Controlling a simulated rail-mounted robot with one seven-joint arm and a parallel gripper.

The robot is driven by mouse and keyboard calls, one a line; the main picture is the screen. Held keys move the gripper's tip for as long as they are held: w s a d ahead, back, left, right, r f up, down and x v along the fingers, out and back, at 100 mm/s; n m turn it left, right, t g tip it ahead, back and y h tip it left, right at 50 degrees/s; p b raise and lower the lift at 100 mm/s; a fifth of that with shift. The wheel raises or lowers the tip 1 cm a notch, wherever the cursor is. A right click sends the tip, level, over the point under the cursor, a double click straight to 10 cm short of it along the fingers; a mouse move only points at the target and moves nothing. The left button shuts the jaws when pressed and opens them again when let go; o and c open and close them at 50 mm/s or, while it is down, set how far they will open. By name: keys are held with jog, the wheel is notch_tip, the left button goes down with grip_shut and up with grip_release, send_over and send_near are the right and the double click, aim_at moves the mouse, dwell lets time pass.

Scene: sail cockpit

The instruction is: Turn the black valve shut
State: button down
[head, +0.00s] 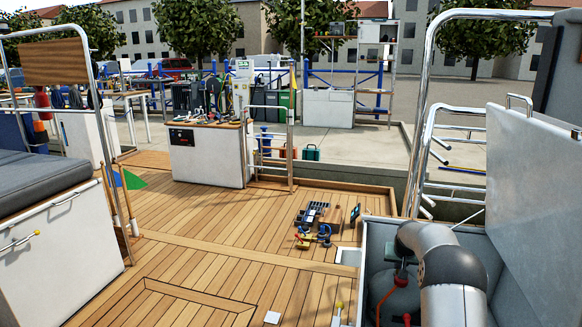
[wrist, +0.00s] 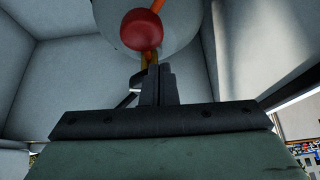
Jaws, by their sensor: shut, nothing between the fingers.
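In the wrist view my gripper (wrist: 158,72) is shut, with its two dark fingers together and nothing held between them. Just beyond the fingertips is a brass fitting (wrist: 151,58), and above it a round red part (wrist: 142,31) with an orange hose (wrist: 158,5). A short dark bar (wrist: 125,101) shows left of the fingers; I cannot tell for sure whether it is the black valve. The fingers hide part of the fitting, and contact is unclear. In the head view a grey gas bottle (head: 396,300) with a red part (head: 401,275) stands in the locker; my arm hides my gripper.
The grey locker walls (wrist: 55,85) close in around my gripper. The raised locker lid (head: 535,190) stands at the right in the head view. Blocks and fittings (head: 318,215) lie on the wooden deck (head: 200,240), which is mostly clear.

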jog(key=shift+s+a, duration=0.1)
jog(key=shift+s, duration=0.05)
notch_tip(320, 180, up, 6)
jog(key=p, duration=0.4)
jog(key=shift+s+d+f+p, duration=0.15)
jog(key=shift+d+f+p, duration=0.45)
jog(key=shift+f+p, duration=0.45)
jog(key=shift+s+d+f+p, duration=0.1)
jog(key=shift+d+f+p, duration=0.5)
jog(key=shift+f+p, duration=0.45)
jog(key=shift+s+d+f+p, duration=0.15)
jog(key=shift+d+f+p, duration=0.45)
jog(key=shift+f+p, duration=0.4)
jog(key=shift+w, duration=0.3)
jog(key=shift+a, duration=0.15)
